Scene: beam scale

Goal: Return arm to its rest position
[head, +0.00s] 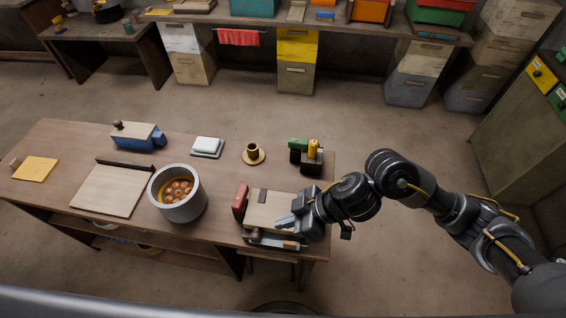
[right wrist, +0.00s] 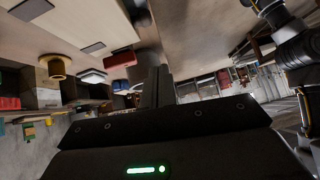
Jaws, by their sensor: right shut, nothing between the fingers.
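My right arm reaches in from the right in the head view. Its gripper (head: 285,221) is over the front right of the wooden table, just above a pale board (head: 268,205). I cannot tell whether it touches the board. The gripper is shut and empty. In the right wrist view the shut fingers (right wrist: 156,86) stand dark in the middle, with nothing held. My left gripper is not in view.
A red object (head: 240,203) stands left of the gripper. A pot (head: 178,195) with round orange pieces, a brown cup (head: 253,151) on a saucer and a white-topped box (head: 207,146) stand on the table. Open floor (head: 395,270) lies right of the table.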

